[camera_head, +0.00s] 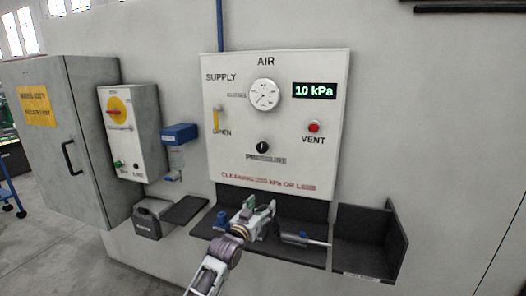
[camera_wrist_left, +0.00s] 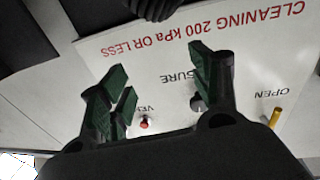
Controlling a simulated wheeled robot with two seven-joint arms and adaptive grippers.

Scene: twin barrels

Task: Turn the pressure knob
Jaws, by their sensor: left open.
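The black pressure knob (camera_head: 262,147) sits low in the middle of the white AIR panel (camera_head: 325,160), above the red cleaning text. In the left wrist view, which sees the panel upside down, the knob (camera_wrist_left: 197,104) is partly hidden behind the right-hand fingers. The round gauge (camera_head: 264,95) is above the knob, and the green display (camera_head: 314,90) appears to read 10 kPa. My left gripper (camera_head: 270,207) is below the panel, over the shelf, apart from the knob. Its green-padded fingers (camera_wrist_left: 162,75) are open with nothing between them. My right gripper is not in view.
A yellow supply lever (camera_head: 216,120) and a red vent button (camera_head: 314,127) flank the knob. Dark shelves (camera_head: 318,258) jut out below the panel, with a grey cylinder (camera_head: 299,238) beside my gripper. A grey cabinet (camera_head: 90,140) stands at left. The panel's front is clear.

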